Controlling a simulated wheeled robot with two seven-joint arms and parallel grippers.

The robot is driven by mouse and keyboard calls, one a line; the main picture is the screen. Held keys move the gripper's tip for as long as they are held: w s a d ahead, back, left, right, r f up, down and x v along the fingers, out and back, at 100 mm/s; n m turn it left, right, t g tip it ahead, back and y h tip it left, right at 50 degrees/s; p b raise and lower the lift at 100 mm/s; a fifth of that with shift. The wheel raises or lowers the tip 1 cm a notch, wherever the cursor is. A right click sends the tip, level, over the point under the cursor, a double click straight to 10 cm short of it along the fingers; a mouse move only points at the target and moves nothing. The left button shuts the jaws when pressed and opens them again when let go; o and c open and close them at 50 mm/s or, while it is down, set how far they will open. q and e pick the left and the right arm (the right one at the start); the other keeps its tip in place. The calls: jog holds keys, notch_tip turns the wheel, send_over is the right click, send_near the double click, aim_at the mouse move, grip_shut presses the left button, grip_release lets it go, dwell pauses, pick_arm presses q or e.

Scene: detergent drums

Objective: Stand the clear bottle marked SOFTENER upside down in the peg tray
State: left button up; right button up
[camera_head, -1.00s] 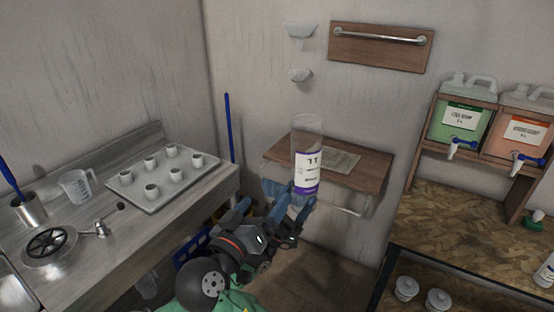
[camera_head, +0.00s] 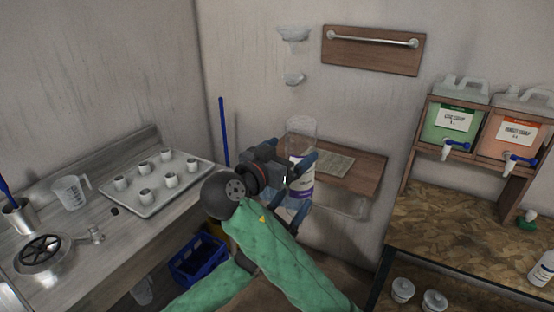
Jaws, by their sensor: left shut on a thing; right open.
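The clear bottle (camera_head: 301,132) is held roughly upright in front of the wooden wall shelf. Its wide clear end is up; its white and purple label is partly covered and unreadable, and its lower end is hidden. My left gripper (camera_head: 298,212) is shut on the bottle low down, mostly hidden behind my other arm. My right gripper (camera_head: 304,168) is open at the bottle's label, above the left one, with a blue finger showing beside the bottle. The peg tray (camera_head: 150,203), pale grey with several white upright pegs, sits on the left counter.
A measuring jug (camera_head: 72,192), a steel cup (camera_head: 20,216) and a round strainer (camera_head: 42,252) are on the left counter. The wooden shelf (camera_head: 365,172) is close behind the bottle. Green (camera_head: 455,118) and orange (camera_head: 513,132) drums stand at right. A blue crate (camera_head: 198,260) is below.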

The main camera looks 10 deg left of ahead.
jog(key=shift+x, duration=3)
jog(key=c, duration=1.1)
pick_arm(q)
jog(key=o, duration=1)
pick_arm(e)
jog(key=shift+c, duration=0.2)
pick_arm(q)
jog(key=shift+o, duration=0.2)
